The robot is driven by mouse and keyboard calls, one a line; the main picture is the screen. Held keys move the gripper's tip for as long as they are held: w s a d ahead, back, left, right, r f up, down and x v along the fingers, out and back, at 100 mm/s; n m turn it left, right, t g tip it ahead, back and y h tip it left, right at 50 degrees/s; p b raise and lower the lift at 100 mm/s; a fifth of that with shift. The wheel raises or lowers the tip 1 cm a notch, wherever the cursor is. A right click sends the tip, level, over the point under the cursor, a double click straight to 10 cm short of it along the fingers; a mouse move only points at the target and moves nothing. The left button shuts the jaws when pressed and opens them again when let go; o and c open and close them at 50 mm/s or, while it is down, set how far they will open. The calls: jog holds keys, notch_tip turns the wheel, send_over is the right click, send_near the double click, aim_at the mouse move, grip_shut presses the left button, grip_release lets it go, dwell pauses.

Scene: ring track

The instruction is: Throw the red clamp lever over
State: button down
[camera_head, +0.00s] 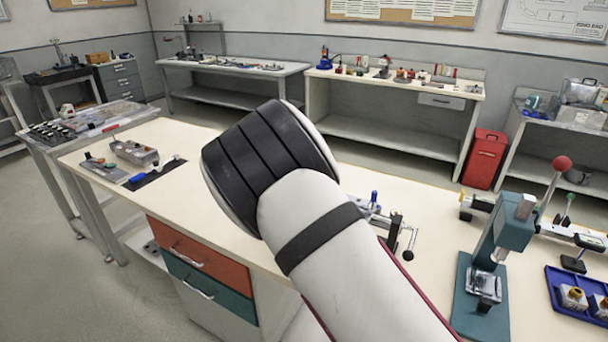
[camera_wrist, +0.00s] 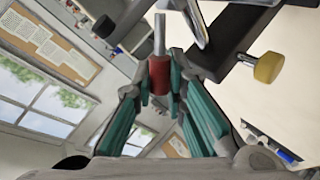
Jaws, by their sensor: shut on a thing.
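The red clamp lever (camera_wrist: 159,73) shows in the wrist view as a red cylindrical grip on a bare metal rod. The rod runs up toward a dark metal fixture (camera_wrist: 240,28) at the top of the picture. My gripper (camera_wrist: 162,84), with teal fingers, is shut on the red grip, one fingertip on each side. In the head view my arm covers the middle of the bench, and the gripper and the lever are hidden behind it.
A brass-coloured knob (camera_wrist: 268,67) sticks out right of the lever. On the bench (camera_head: 190,220) a teal press (camera_head: 507,232), a red-ball lever (camera_head: 562,164) and a blue tray (camera_head: 566,304) stand to the right of my arm.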

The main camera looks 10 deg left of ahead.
jog(key=shift+a+f+p, duration=0.15)
jog(key=shift+f+p, duration=0.05)
jog(key=shift+p, duration=0.1)
dwell(0.4)
jog(key=c, duration=1.6)
grip_release()
jog(key=shift+v, duration=4)
jog(key=shift+w+r, duration=0.15)
